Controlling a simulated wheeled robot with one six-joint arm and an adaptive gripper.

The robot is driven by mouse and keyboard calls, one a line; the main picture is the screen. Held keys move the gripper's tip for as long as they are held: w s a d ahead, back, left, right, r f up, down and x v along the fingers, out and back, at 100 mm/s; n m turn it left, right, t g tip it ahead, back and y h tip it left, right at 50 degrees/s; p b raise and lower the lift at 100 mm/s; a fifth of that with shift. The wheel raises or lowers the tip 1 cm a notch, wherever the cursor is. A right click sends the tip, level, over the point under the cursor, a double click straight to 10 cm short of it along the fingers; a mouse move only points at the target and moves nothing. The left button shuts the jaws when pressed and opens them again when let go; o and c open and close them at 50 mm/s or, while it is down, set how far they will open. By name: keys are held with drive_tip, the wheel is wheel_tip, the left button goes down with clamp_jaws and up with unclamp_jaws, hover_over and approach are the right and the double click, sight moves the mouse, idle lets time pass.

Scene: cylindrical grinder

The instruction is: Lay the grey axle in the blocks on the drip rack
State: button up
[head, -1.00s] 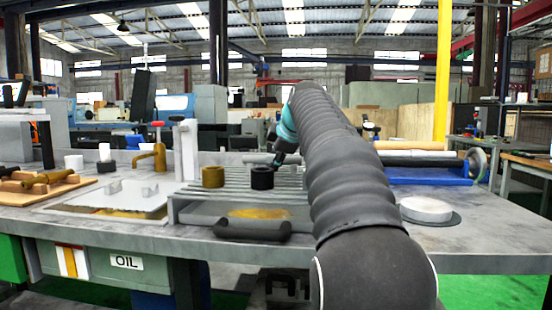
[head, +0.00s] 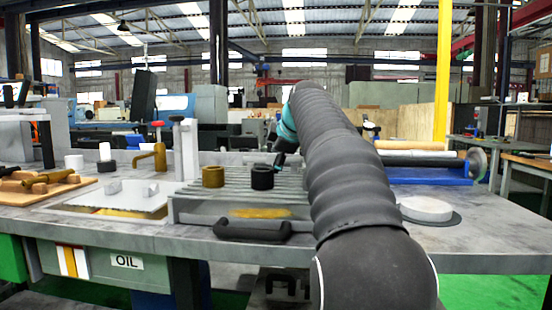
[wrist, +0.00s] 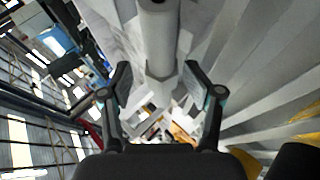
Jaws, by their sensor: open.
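In the wrist view my gripper (wrist: 160,85) is open, with one finger on each side of a grey stepped cylinder, which looks like the grey axle (wrist: 160,45). One end of it, with a dark hole, shows at the top edge. I cannot tell whether it rests in the blocks, as pale grey shapes crowd around it. The slats of the drip rack (wrist: 265,75) run along the right. In the head view the drip rack (head: 185,207) stands mid-bench, and my gripper (head: 278,164) is over its far right side. My arm hides the axle there.
A brass ring (head: 213,177) and a black ring (head: 262,177) stand on the rack. A blue cradle (head: 425,173) with rollers and a round white disc (head: 426,208) are to the right.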

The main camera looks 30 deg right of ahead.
drive_tip(key=v, duration=1.2)
